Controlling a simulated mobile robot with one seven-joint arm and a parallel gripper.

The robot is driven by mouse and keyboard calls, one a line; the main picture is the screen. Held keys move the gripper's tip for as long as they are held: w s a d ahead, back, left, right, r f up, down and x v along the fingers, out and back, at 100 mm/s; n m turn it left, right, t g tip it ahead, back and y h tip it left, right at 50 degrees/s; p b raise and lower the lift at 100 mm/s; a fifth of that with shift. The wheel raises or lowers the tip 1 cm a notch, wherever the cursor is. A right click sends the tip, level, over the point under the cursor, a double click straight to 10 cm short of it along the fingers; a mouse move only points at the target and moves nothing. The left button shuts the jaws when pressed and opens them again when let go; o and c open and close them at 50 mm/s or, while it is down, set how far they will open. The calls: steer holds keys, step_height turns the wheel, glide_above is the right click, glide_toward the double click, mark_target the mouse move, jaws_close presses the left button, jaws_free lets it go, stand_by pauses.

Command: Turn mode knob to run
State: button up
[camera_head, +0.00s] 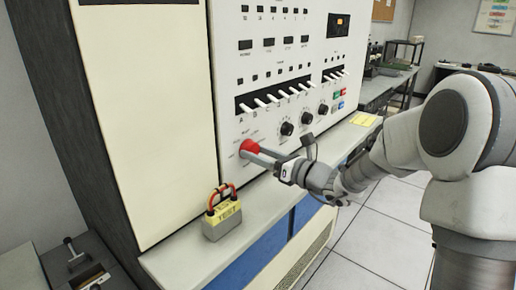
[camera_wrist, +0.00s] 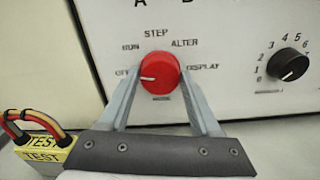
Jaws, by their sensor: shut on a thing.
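The red mode knob (camera_wrist: 159,73) is on the white panel, with the labels OFF, RUN, STEP, ALTER and DISPLAY around it in the wrist view. Its white pointer line points left, toward the OFF label. The knob also shows in the head view (camera_head: 249,147), low on the panel's left side. My gripper (camera_wrist: 158,86) has one finger on each side of the knob and is shut on it. In the head view my gripper (camera_head: 256,153) reaches the knob from the right.
A yellow and grey TEST block with red handles (camera_head: 222,215) stands on the ledge below the knob, left of my gripper. Black numbered knobs (camera_head: 287,128) sit to the right, with a row of white switches (camera_head: 275,98) above. A yellow note (camera_head: 364,119) lies on the ledge.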

steer(key=m+p, duration=0.2)
steer(key=p, duration=0.1)
steer(key=m+p, duration=0.2)
steer(key=shift+r, duration=0.25)
steer(key=m+p, duration=0.2)
steer(key=p, duration=0.1)
steer(key=shift+f+m, duration=0.2)
steer(key=shift+m, duration=0.2)
steer(key=shift+f, duration=0.1)
steer(key=o, duration=1.4)
steer(key=shift+c, duration=0.2)
steer(key=v, duration=1.7)
steer(key=shift+s+d, duration=0.2)
